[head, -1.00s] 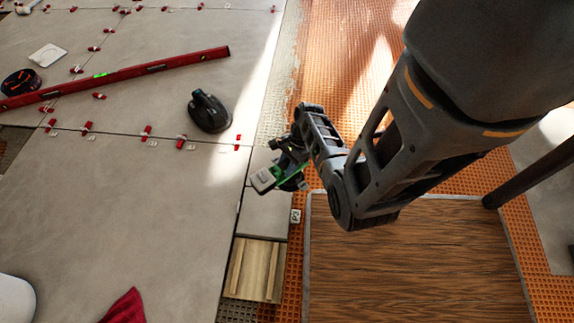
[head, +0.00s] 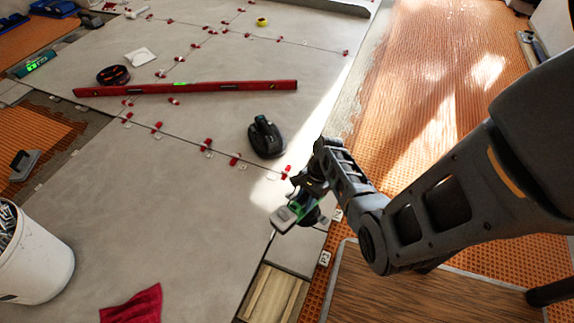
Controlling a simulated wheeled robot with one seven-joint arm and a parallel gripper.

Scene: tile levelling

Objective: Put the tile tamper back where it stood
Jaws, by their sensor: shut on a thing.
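My gripper (head: 300,200) is at the end of my arm, near the right edge of the tiled floor. It is shut on the tile tamper (head: 284,218), of which a pale grey block and a green part show. A dark round part shows beside the green. The tamper is over the edge strip of tiles; I cannot tell whether it touches them. The fingers are small and partly hidden by the wrist and the tamper.
A dark suction-cup-like tool (head: 265,140) sits on the large tiles left of my gripper. A red level (head: 190,88) lies beyond. A small tile (head: 298,252), a wooden board (head: 272,293) and a "P2" tag (head: 325,258) are nearby. A white bucket (head: 35,260) and red cloth (head: 132,305) stand left.

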